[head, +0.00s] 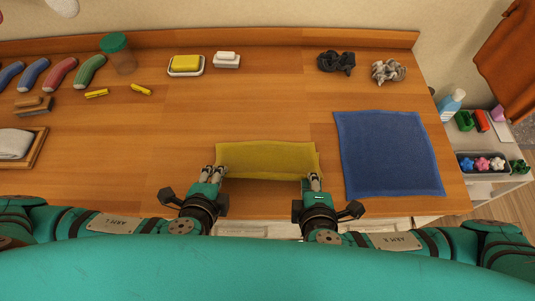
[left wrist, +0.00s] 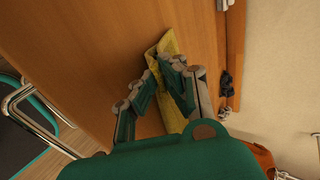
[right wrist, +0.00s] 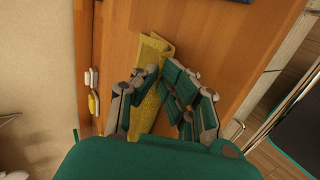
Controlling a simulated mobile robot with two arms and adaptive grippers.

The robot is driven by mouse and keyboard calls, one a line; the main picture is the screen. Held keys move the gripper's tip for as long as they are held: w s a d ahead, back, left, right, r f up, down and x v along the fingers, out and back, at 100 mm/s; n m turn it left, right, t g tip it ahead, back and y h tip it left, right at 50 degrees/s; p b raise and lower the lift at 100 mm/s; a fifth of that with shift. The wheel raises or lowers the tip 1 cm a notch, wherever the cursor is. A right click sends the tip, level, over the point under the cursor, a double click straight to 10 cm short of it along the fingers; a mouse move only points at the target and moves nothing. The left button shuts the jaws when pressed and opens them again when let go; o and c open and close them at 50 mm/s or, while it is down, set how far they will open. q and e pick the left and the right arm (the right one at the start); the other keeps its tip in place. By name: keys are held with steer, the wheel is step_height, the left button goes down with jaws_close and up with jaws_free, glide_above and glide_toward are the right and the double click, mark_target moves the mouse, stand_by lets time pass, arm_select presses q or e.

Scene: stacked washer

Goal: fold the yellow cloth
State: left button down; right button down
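The yellow cloth (head: 267,158) lies as a wide, short strip near the front of the wooden counter, its near edge curving inward. In the left wrist view the cloth (left wrist: 166,47) runs beyond and behind the fingers. In the right wrist view the cloth (right wrist: 155,48) shows layered edges, as if doubled over. My left gripper (head: 212,173) is at the cloth's near left corner, its fingertips apart. My right gripper (head: 314,181) is at the near right corner, its fingers also apart in its wrist view. The fingers hide parts of both corners; contact is unclear.
A blue cloth (head: 388,153) lies flat close to the right of the yellow one. The counter behind the yellow cloth is clear.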

arm_select(q)
steer(key=shift+s, duration=0.1)
arm_select(e)
steer(key=shift+s, duration=0.1)
arm_select(q)
steer(key=c, duration=1.2)
jaws_free()
arm_select(e)
steer(key=c, duration=1.2)
jaws_free()
